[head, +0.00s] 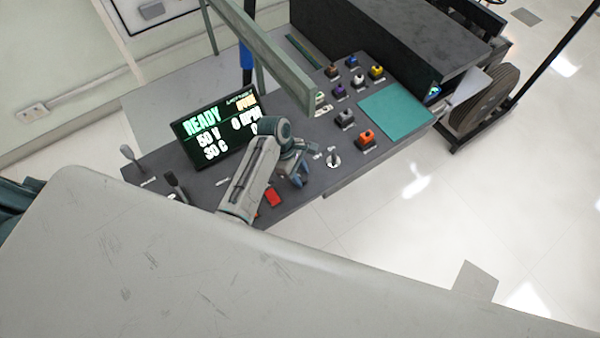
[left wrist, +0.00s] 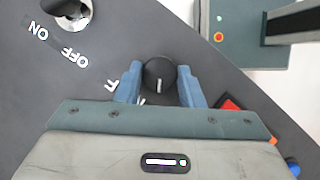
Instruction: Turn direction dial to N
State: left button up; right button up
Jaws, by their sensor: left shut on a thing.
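The direction dial (left wrist: 158,72) is a round black knob with a white pointer line, seen in the left wrist view. Its line points toward the bottom of that picture, toward my gripper's body. My left gripper (left wrist: 160,88) has its two blue fingers on either side of the dial, shut on it. A white letter F shows beside the left finger; other dial letters, including any N, are hidden. In the head view my left gripper (head: 299,177) is low over the dark console, and the dial is hidden there. My right gripper is not in view.
An ON/OFF switch (head: 333,160) stands close to my left gripper; it also shows in the left wrist view (left wrist: 68,10). A red control (head: 272,197) sits on the other side. A READY screen (head: 215,128) and several coloured connectors stand on the console (head: 345,178).

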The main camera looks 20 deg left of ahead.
pick_arm(q)
jog(key=m+g, duration=0.1)
jog(key=m, duration=0.1)
jog(key=shift+w+m, duration=0.15)
jog(key=shift+m, duration=0.15)
jog(key=m+g, duration=0.1)
jog(key=m, duration=0.1)
jog(key=shift+d+m, duration=0.1)
jog(key=shift+m, duration=0.2)
jog(key=shift+m+y, duration=0.4)
jog(key=shift+m, duration=0.1)
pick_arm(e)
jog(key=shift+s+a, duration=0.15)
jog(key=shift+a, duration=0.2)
pick_arm(q)
jog(key=shift+w, duration=0.1)
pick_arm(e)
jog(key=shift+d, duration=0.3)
pick_arm(q)
jog(key=o, duration=1)
